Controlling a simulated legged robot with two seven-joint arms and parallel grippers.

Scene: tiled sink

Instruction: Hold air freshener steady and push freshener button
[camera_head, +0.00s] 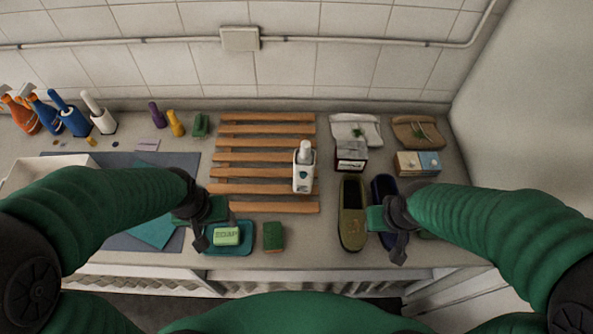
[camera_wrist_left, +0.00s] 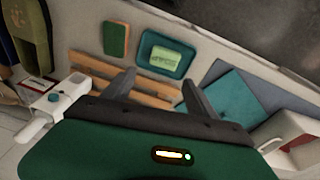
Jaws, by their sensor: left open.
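The air freshener appears to be the white bottle (camera_head: 304,172) with a white top and a small teal mark. It stands upright at the right part of the slatted wooden rack (camera_head: 250,190). In the left wrist view the bottle (camera_wrist_left: 62,104) is at the left, outside my fingers. My left gripper (camera_head: 202,235) is open and empty, left of the bottle, over the front counter by the soap dish. Its two fingers also show apart in the left wrist view (camera_wrist_left: 158,90). My right gripper (camera_head: 390,235) is right of the bottle, over the slippers; its finger gap is unclear.
A teal dish (camera_head: 243,248) with green soap and a sponge (camera_head: 273,237) lie in front of the rack. An olive slipper (camera_head: 352,215) is right of the bottle. Towels and boxes stand at back right. Spray bottles (camera_head: 40,112) and brushes stand at back left.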

